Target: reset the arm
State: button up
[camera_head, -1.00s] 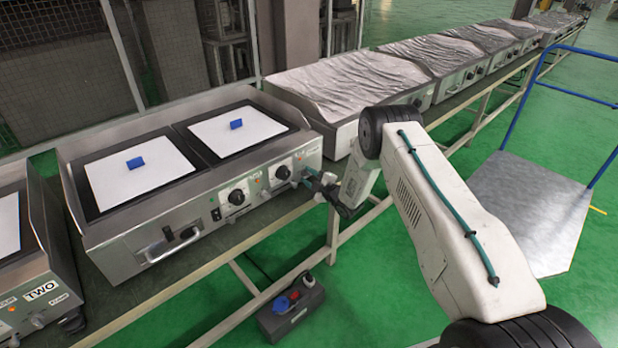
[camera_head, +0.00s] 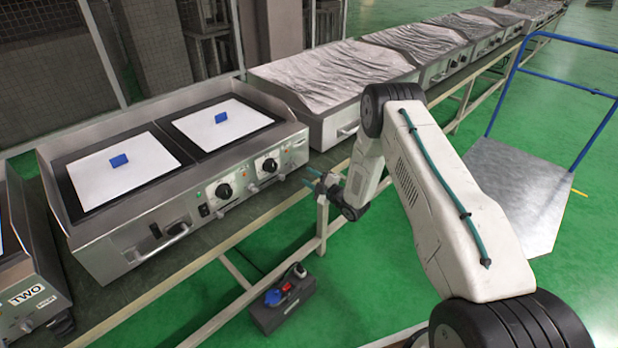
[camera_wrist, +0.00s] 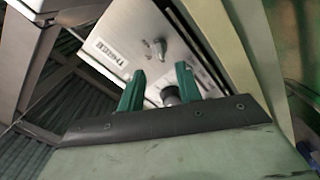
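My gripper (camera_head: 318,182) has green fingers and is beside the front right end of a steel double-plate heating unit (camera_head: 185,226) in the head view. In the wrist view, the two fingers of my gripper (camera_wrist: 158,82) stand apart with a gap between them, and nothing is seen held. Behind them is a metal panel (camera_wrist: 145,35) labelled THREE, with a dark knob (camera_wrist: 170,97) showing through the gap. My white arm stretches from the lower right to the gripper in the head view.
Two white sheets, each with a blue block (camera_head: 119,160), lie on the plates. Covered units (camera_head: 335,75) continue along the bench. A socket box (camera_head: 285,300) lies on the green floor below. A blue-handled cart (camera_head: 515,195) stands at right.

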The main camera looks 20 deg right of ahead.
notch_tip(320, 180, up, 18)
jog(key=w+d+r+m+g+h, duration=0.1)
jog(key=w+d+m+g+h, duration=0.2)
jog(key=m+h, duration=0.15)
jog(key=s+d+r+m+g+h, duration=0.25)
jog(key=s+r+m+h, duration=0.2)
jog(key=s+r, duration=0.8)
jog(key=s+a+r+m+g, duration=0.1)
jog(key=s+r+m+g, duration=0.3)
jog(key=s, duration=0.6)
jog(key=s+a+r+m+g, duration=0.1)
jog(key=s+r, duration=0.5)
jog(key=s, duration=0.4)
jog(key=s+a+m+g, duration=0.1)
jog(key=s+a+g, duration=0.1)
jog(key=s, duration=1)
jog(key=s+a+m+g, duration=0.2)
jog(key=s, duration=1)
jog(key=shift+s+m+y, duration=0.3)
jog(key=shift+y, duration=0.1)
